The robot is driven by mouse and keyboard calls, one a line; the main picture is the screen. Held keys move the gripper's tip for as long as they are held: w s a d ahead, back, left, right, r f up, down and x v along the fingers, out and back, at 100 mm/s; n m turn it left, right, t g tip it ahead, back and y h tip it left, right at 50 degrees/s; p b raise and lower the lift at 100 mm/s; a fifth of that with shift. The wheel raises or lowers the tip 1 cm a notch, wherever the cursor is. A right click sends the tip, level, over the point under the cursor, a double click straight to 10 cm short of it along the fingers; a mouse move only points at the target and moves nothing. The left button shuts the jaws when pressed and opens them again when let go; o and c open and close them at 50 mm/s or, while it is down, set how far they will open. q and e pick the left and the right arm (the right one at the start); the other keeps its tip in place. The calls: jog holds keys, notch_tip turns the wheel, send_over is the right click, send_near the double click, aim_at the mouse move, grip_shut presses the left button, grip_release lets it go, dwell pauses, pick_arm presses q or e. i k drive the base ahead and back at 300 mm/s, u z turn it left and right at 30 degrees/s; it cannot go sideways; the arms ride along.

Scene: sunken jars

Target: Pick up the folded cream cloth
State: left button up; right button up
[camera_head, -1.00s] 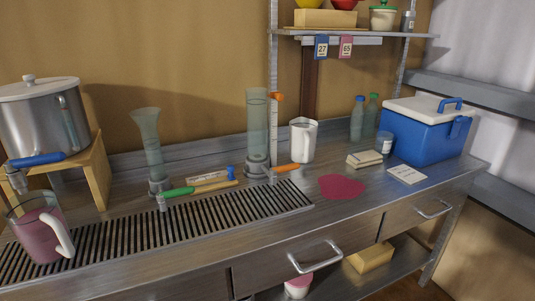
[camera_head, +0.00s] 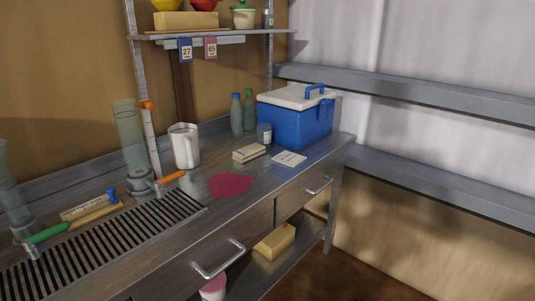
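The folded cream cloth (camera_head: 249,152) lies on the steel counter as a small flat stack, in the middle of the head view. It sits left of a white card (camera_head: 289,159) and in front of the two bottles. A small dark jar with a pale label (camera_head: 264,134) stands just behind its right end. Neither of my grippers is in the head view.
A blue cooler (camera_head: 296,120) stands behind the card. Two bottles (camera_head: 237,116) and a white jug (camera_head: 185,146) stand along the back. A flat dark-red cloth or mat (camera_head: 230,185) lies in front. The slatted drain (camera_head: 105,240) fills the left counter. Drawer handles (camera_head: 219,260) protrude at the front.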

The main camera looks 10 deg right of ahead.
aim_at(244, 155)
jog(key=z, duration=1.4)
jog(key=i, duration=2.1)
jog(key=u, duration=3.15)
